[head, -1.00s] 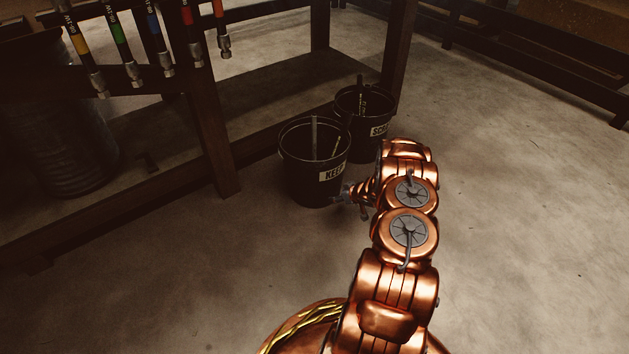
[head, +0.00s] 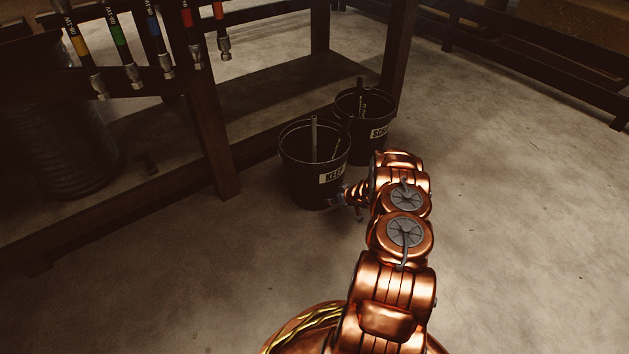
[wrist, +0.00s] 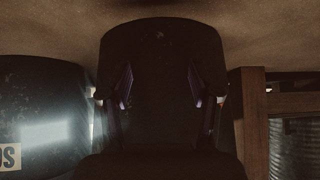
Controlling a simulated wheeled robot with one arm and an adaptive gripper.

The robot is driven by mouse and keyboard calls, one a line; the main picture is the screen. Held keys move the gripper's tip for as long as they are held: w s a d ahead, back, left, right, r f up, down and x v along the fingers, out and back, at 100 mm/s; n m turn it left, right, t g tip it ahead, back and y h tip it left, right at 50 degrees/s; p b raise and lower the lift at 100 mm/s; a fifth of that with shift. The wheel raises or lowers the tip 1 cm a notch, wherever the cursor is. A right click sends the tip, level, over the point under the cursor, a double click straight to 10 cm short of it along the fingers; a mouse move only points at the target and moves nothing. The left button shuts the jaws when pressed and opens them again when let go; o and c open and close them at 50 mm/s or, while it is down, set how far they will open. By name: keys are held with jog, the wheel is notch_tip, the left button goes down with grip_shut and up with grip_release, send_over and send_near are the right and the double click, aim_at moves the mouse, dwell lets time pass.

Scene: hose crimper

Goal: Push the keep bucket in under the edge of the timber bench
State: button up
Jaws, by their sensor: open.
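The keep bucket (head: 304,186), black with a pale KEEP label, stands upright on the floor, with a grey rod sticking up from it. It is right of the front leg of the dark timber bench (head: 214,150), in front of the low shelf. My gripper (head: 344,201) is low at the bucket's right side, below the label; I cannot tell whether it touches. The dark, upside-down wrist view shows my open fingers (wrist: 165,88) on either side of a dark shape. Its outline is too dim to separate bucket from gripper.
The scrap bucket (head: 365,128) stands close behind and right of the keep bucket, near another bench leg (head: 394,70). Coloured hoses (head: 155,45) hang at the bench front. A metal drum (head: 62,150) is at left. Open concrete floor lies at right.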

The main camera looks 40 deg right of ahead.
jog(key=shift+w+d+b, duration=0.1)
jog(key=shift+w+b, duration=2.4)
jog(key=shift+w, duration=1.9)
jog(key=shift+s, duration=0.1)
jog(key=shift+s+r+p, duration=0.2)
jog(key=shift+s+p, duration=0.8)
jog(key=shift+s, duration=0.2)
jog(key=shift+s+f+p, duration=0.1)
jog(key=shift+s+p, duration=0.85)
jog(key=shift+s, duration=0.75)
jog(key=shift+f, duration=0.1)
